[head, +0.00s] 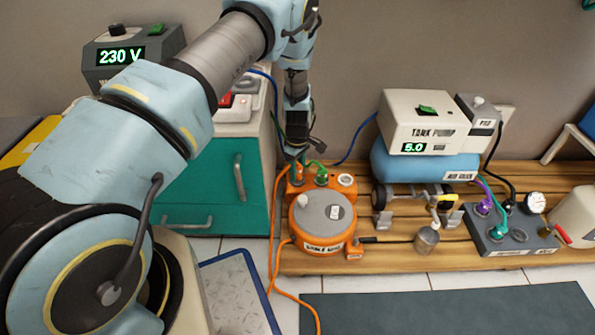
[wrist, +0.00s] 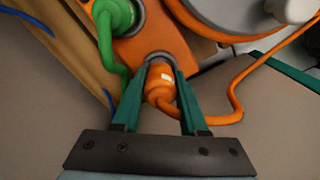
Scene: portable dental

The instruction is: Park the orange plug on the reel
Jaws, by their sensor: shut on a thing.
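The orange plug (wrist: 160,85) is between the two teal fingers of my gripper (wrist: 160,108) in the wrist view, with its orange cable running off to the right. My gripper is shut on it. The plug's front end is at a round grey-rimmed socket on the orange socket block (wrist: 128,50); I cannot tell how deep it sits. In the head view my gripper (head: 297,155) reaches down to the block behind the cable reel (head: 323,218), which has a grey top and orange body.
A green plug (wrist: 115,15) sits in the neighbouring socket, its green cable close to my left finger. The reel's knob (head: 302,201) stands up nearby. The tank pump (head: 425,122) and blue tank stand right on the wooden pallet (head: 375,262). A teal cabinet (head: 205,190) stands left.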

